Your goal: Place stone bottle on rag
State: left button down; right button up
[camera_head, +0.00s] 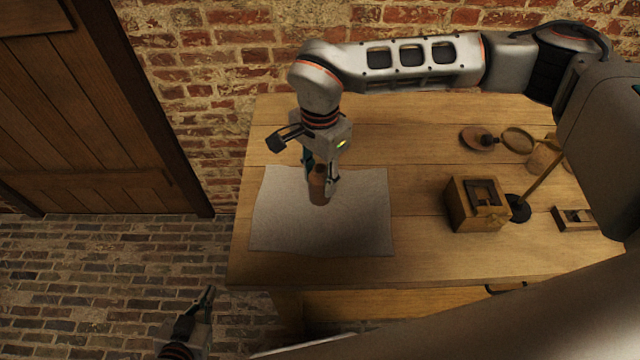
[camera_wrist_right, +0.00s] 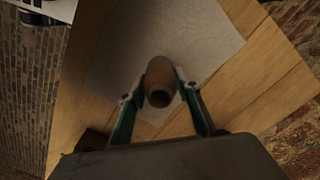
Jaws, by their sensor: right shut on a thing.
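The stone bottle (camera_head: 318,187) is a brown cylinder held in my right gripper (camera_head: 320,178), over the upper middle of the rag. In the right wrist view the bottle (camera_wrist_right: 159,80) sits between the two fingers of the gripper (camera_wrist_right: 160,88), its mouth facing the camera. The rag (camera_head: 280,225) is a pale grey cloth lying flat at the table's left end; it also shows in the right wrist view (camera_wrist_right: 205,40). I cannot tell whether the bottle's base touches the rag. My left gripper (camera_head: 200,310) is at the lower left, off the table, and its fingers are unclear.
The wooden table (camera_head: 420,265) has free room between the rag and a wooden box (camera_head: 477,204). A brick wall (camera_head: 230,60) stands behind.

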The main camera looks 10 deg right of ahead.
aim_at(320, 190)
notch_tip(320, 190, down, 3)
jog(key=shift+f, duration=0.1)
jog(key=shift+s+f+b, duration=0.1)
jog(key=shift+f+b, duration=0.3)
jog(key=shift+f, duration=0.25)
grip_shut()
jog(key=o, duration=1.2)
grip_release()
jog(key=shift+r, duration=0.1)
